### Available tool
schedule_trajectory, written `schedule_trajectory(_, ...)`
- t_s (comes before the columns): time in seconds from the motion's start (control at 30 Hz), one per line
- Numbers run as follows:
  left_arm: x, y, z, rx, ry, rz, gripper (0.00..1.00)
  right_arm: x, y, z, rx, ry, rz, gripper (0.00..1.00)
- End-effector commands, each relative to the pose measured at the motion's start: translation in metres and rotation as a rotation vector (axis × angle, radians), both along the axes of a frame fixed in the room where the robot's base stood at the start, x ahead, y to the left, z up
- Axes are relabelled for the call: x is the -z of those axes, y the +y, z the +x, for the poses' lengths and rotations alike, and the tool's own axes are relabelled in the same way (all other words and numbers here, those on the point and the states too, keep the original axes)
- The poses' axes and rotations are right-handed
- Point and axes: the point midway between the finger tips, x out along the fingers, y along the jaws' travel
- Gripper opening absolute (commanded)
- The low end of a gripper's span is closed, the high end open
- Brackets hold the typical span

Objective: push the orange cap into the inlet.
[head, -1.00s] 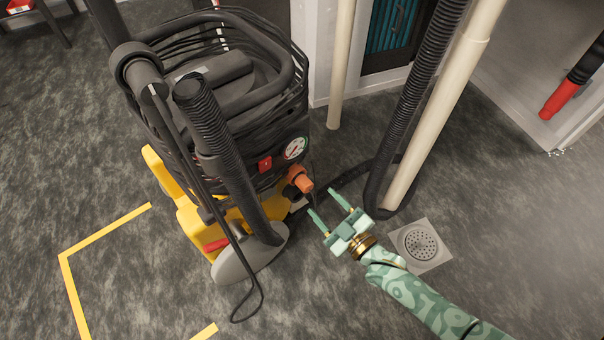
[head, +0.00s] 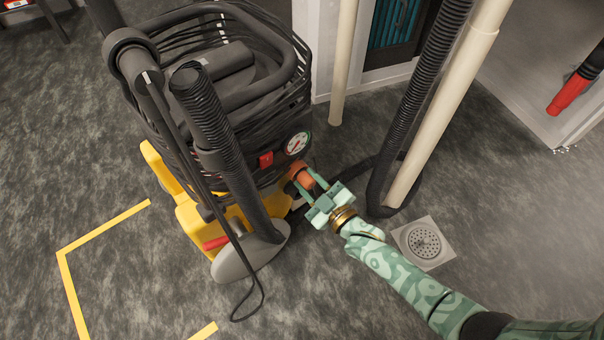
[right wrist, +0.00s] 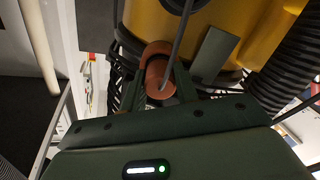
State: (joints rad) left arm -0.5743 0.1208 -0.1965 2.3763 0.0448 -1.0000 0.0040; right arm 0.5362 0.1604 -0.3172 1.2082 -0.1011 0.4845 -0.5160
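The orange cap (head: 301,175) is at the lower front of the black and yellow extraction machine (head: 255,150), just under its round gauge. My right gripper (head: 308,182) has its two green fingers on either side of the cap and looks shut on it. In the right wrist view the cap (right wrist: 157,76) sits between the fingers, with a dark cable crossing in front. The inlet is hidden behind the cap and fingers, so I cannot tell how far in the cap sits. My left gripper is not in view.
A thick black hose (head: 228,150) stands at the machine's front left. Another ribbed hose (head: 430,85) and a cream pipe (head: 445,110) rise right of the gripper. A floor drain (head: 424,241) lies beside my right arm. Open floor lies in front.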

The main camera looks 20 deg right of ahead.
Motion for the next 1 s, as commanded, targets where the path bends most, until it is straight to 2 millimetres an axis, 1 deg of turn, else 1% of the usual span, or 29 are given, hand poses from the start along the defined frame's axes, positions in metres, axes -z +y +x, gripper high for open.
schedule_trajectory(0.03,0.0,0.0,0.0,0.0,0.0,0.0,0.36,0.0,0.0,0.0,-0.001,0.0,0.0,0.14)
schedule_trajectory(0.07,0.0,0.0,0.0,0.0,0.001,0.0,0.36,0.0,0.0,0.0,-0.001,0.0,0.0,0.05)
schedule_trajectory(0.1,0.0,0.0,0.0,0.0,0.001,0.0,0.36,0.0,0.0,0.0,-0.001,0.0,0.0,0.0)
schedule_trajectory(0.27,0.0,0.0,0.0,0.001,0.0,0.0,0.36,0.0,0.0,-0.002,-0.001,0.0,0.0,0.0)
schedule_trajectory(1.0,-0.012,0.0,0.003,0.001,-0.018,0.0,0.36,-0.001,-0.008,-0.027,0.0,0.0,-0.001,0.0)
